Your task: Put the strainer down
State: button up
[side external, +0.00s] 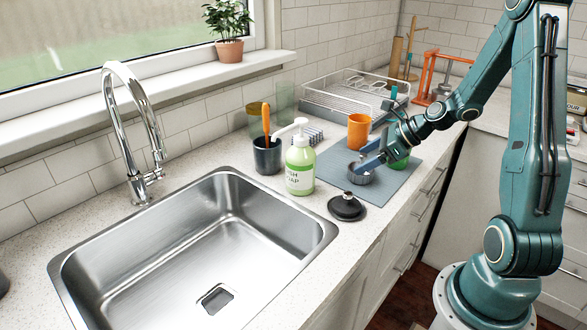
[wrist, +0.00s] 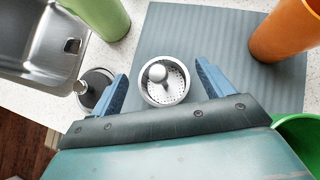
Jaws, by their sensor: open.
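The strainer (wrist: 166,84) is a small round metal basket with a perforated floor and a central knob. It stands upright on the grey mat (wrist: 208,28), and in the side external view the strainer (side external: 361,175) sits near the mat's left front part. My gripper (wrist: 163,83) is open, with its two blue fingers on either side of the strainer and a gap showing to each. In the side external view my gripper (side external: 366,162) is low over the mat at the strainer, and its fingers hide part of the rim.
An orange cup (side external: 359,131) and a green cup (side external: 397,157) stand close by on the mat. A black stopper (side external: 346,206) lies beside the sink (side external: 325,228). A green soap bottle (side external: 300,169) stands left of the mat. A wire dish rack (side external: 345,98) is behind.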

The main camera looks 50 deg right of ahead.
jog(key=shift+v, duration=2.2)
jog(key=shift+a, duration=0.1)
jog(key=s+a+r+n+g+h, duration=0.1)
jog(key=s+a+r+n+g, duration=0.1)
jog(key=a+r+n, duration=0.4)
jog(key=s+a+r+n+g+h, duration=0.1)
jog(key=a+n+g, duration=0.1)
jog(key=a+n, duration=0.7)
jog(key=s+a+r+n, duration=0.2)
jog(key=s+r+n, duration=0.1)
jog(key=s+n, duration=0.3)
jog(key=s+a+r+n+h, duration=0.1)
jog(key=s+n, duration=0.4)
jog(key=n, duration=0.5)
notch_tip(320, 180, up, 2)
jog(key=shift+s+a+n+t+h, duration=0.3)
jog(key=shift+s+a+t, duration=0.1)
jog(key=shift+a, duration=0.3)
